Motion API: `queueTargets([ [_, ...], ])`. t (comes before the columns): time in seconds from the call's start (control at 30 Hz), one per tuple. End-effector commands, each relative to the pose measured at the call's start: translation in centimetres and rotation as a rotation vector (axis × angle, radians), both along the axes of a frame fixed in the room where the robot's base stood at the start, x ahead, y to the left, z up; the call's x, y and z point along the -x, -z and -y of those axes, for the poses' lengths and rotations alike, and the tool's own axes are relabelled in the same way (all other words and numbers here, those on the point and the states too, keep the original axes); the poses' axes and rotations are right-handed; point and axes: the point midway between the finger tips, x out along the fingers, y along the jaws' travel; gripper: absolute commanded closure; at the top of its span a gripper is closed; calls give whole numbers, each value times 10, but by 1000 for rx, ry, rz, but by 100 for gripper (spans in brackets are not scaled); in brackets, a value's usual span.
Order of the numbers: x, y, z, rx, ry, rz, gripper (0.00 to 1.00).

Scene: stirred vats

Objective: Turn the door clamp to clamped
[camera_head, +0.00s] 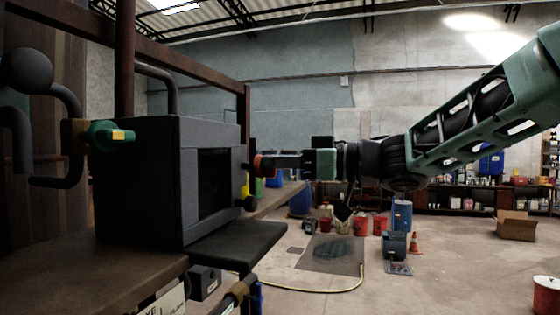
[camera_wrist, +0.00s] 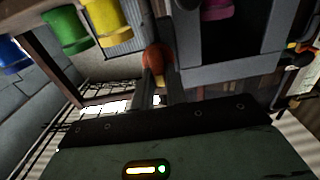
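The door clamp shows as an orange handle (camera_head: 257,163) at the right edge of a dark grey box-shaped chamber (camera_head: 150,180) with a dark window in its front. My gripper (camera_head: 265,162) reaches in level from the right and meets the handle. In the wrist view the orange handle (camera_wrist: 158,56) sits at the tips of my two dark fingers (camera_wrist: 158,75). The fingers are close together with a narrow gap and appear closed on it. The inner contact faces are hidden, and the clamp's exact angle is hard to read.
A green knob (camera_head: 110,135) is on the chamber's left side. A dark shelf (camera_head: 240,243) juts out below the door. A rusty frame post (camera_head: 125,60) stands behind. Yellow (camera_wrist: 113,25) and green (camera_wrist: 64,30) containers show in the wrist view. The floor at right is mostly open.

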Motion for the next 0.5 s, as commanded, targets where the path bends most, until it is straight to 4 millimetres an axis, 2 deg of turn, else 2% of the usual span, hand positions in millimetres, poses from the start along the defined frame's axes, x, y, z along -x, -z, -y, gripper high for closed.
queueTargets([
  [0.5, 1, 2, 0, 23, 0, 65, 100],
])
